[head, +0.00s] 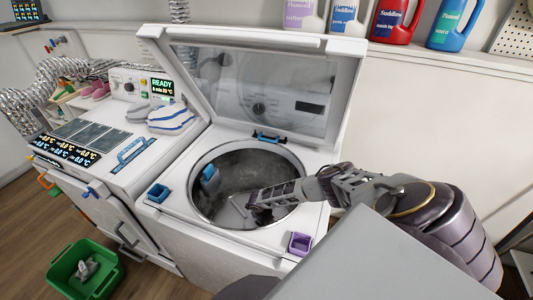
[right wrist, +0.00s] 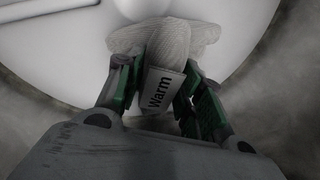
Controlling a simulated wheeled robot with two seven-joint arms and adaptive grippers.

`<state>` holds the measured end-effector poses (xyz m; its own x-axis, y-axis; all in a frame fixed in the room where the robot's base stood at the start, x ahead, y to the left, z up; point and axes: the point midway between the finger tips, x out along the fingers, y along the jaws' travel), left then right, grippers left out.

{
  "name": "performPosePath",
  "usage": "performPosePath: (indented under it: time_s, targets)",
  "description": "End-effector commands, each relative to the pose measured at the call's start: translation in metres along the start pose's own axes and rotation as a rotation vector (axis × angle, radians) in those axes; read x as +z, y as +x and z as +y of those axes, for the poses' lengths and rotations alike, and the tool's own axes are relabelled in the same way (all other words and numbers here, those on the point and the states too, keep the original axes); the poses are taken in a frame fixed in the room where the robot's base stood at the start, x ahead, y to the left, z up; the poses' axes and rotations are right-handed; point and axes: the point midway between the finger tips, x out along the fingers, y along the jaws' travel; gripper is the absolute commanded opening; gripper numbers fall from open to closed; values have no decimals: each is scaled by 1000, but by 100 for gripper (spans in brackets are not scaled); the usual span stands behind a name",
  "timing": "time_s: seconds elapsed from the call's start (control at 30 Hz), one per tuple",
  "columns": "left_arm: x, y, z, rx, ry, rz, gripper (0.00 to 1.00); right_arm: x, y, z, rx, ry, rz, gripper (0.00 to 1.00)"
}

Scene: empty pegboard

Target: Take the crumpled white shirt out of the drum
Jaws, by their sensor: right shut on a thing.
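The drum (head: 226,160) is the round metal tub of the top-loading washer, and its lid stands open. My right gripper (head: 255,213) reaches down inside it, low and near the front. In the right wrist view my right gripper (right wrist: 162,85) is shut on a small crumpled off-white ribbed cloth, the white shirt (right wrist: 185,35), with a tag reading "Warm" between the fingers. The shirt lies against the pale drum bottom (right wrist: 240,25). I cannot make out the shirt in the head view. My left gripper is not in view.
The raised lid (head: 255,85) stands behind the opening. A striped folded cloth (head: 170,118) lies on the left machine. A green bin (head: 84,268) stands on the floor.

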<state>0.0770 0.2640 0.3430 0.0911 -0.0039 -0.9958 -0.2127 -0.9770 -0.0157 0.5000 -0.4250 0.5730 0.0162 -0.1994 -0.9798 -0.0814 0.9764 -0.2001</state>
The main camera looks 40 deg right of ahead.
Motion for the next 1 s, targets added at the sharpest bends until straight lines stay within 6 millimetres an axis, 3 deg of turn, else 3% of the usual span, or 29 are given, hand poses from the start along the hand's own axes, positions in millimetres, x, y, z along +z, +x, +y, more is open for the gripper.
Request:
performPosePath:
  time_s: [0.47,1.0]
  targets:
    - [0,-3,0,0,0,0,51,0,-17,-4,0,0,-1,8]
    - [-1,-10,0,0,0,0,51,1,-76,-16,0,-1,-3,8]
